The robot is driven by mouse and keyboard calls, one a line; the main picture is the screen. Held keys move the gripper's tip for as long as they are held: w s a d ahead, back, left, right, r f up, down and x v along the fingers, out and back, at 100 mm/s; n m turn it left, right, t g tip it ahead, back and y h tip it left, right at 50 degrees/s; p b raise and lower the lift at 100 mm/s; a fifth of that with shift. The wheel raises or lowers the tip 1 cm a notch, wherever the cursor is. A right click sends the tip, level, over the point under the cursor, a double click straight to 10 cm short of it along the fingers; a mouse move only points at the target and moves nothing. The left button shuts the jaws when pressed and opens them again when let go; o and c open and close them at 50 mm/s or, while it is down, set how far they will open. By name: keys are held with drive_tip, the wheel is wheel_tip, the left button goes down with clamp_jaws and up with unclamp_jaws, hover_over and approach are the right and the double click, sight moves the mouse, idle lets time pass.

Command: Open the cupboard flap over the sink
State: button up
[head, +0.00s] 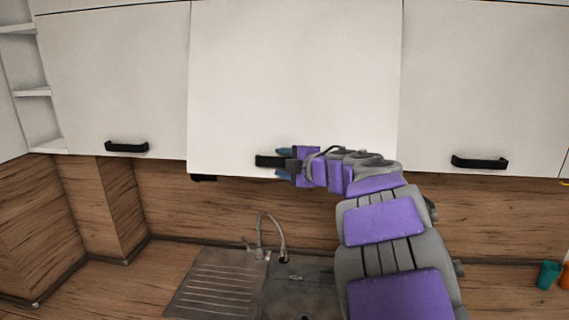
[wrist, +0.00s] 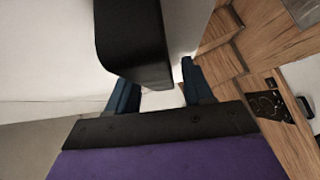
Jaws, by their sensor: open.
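The white cupboard flap (head: 295,80) hangs over the sink (head: 300,295), in the middle of the wall units. Its lower edge sits a little below that of the left cupboard; I cannot tell whether it is slightly ajar. Its black bar handle (head: 268,161) is near the lower edge, its right part hidden by my gripper. My gripper (head: 283,163) is open at the handle, with one blue finger above it and one below in the head view. In the wrist view the handle (wrist: 133,40) looms large in front of the open fingers (wrist: 160,88). Contact is unclear.
White cupboards with black handles flank the flap on the left (head: 126,147) and right (head: 480,162). Below are a tap (head: 270,232), a ridged drainer (head: 220,280) and a wooden worktop. A teal cup (head: 547,274) stands far right. Open shelves (head: 32,92) are far left.

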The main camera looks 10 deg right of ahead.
clamp_jaws()
idle(0.4)
drive_tip(key=shift+f, duration=0.1)
